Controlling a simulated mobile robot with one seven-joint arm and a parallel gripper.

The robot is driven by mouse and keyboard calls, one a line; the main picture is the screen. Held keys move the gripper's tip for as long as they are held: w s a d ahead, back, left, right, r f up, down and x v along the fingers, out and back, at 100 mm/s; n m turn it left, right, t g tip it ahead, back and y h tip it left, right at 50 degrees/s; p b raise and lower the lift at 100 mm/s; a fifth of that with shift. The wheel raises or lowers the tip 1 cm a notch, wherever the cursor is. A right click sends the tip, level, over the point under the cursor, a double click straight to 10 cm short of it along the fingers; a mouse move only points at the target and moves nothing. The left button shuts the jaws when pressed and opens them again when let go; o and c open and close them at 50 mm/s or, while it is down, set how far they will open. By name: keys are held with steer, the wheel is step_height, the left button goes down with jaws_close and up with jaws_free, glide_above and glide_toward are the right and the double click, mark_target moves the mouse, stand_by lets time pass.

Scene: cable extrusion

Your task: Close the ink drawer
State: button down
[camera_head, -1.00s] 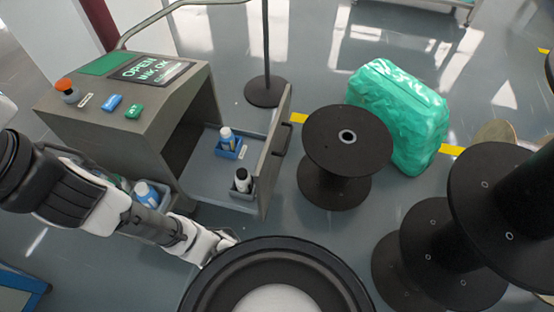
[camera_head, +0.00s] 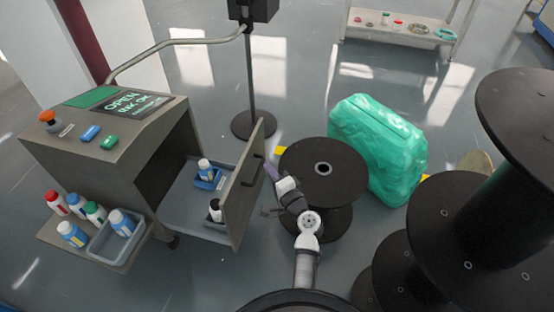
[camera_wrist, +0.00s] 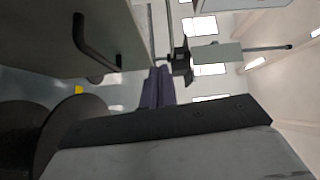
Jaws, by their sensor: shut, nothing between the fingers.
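The ink drawer (camera_head: 239,197) stands pulled out to the right of the grey cabinet (camera_head: 140,140). Its tall front panel faces right and has a dark handle (camera_head: 252,171). My gripper (camera_head: 271,173) is shut and empty, just right of the drawer front near the handle. In the wrist view the purple-grey fingers (camera_wrist: 158,88) lie together, and the handle (camera_wrist: 92,45) is at the upper left, apart from them.
A black spool (camera_head: 323,170) stands close behind my wrist, with a green wrapped bundle (camera_head: 378,148) beyond it. More black spools (camera_head: 470,240) fill the right. A side shelf (camera_head: 75,245) with several bottles is on the cabinet's left. A stand pole (camera_head: 250,80) rises behind the drawer.

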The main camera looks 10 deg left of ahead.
steer(key=d+f+m, duration=0.2)
steer(key=d+f, duration=0.1)
steer(key=d, duration=0.1)
steer(key=p, duration=0.2)
glide_toward(249, 150)
steer(key=shift+n, duration=0.3)
steer(key=x, duration=0.4)
steer(key=shift+w+r, duration=0.35)
steer(key=shift+w, duration=0.15)
steer(key=shift+a, duration=0.65)
steer(key=shift+f, duration=0.1)
